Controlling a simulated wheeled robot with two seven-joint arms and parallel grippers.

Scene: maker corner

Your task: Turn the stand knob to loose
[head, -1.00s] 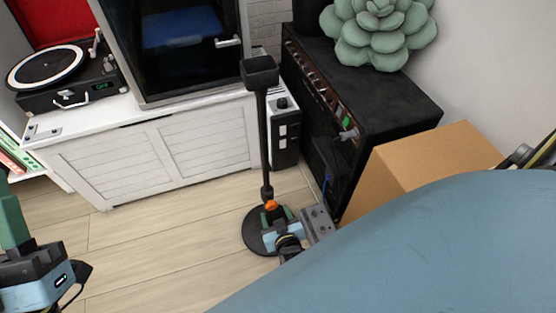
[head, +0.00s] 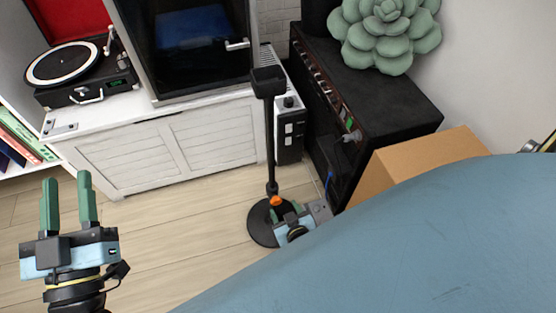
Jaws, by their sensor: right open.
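The black stand (head: 269,150) stands upright on the floor, with a round base (head: 259,230) and a boxy holder on top. Its orange knob (head: 276,201) sits low on the pole, just above the base. My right gripper (head: 284,208) is open right at the knob, over the base. Its fingers are small and partly hidden, so I cannot tell whether they touch the knob. My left gripper (head: 69,203) is open and empty at the lower left, its green fingers pointing up the picture, well away from the stand.
A white cabinet (head: 130,165) with a record player (head: 85,88) stands behind. A black amplifier (head: 390,105) bearing a green succulent (head: 388,35) and a cardboard box (head: 420,160) stand to the right. The wooden floor (head: 180,235) between my grippers is clear.

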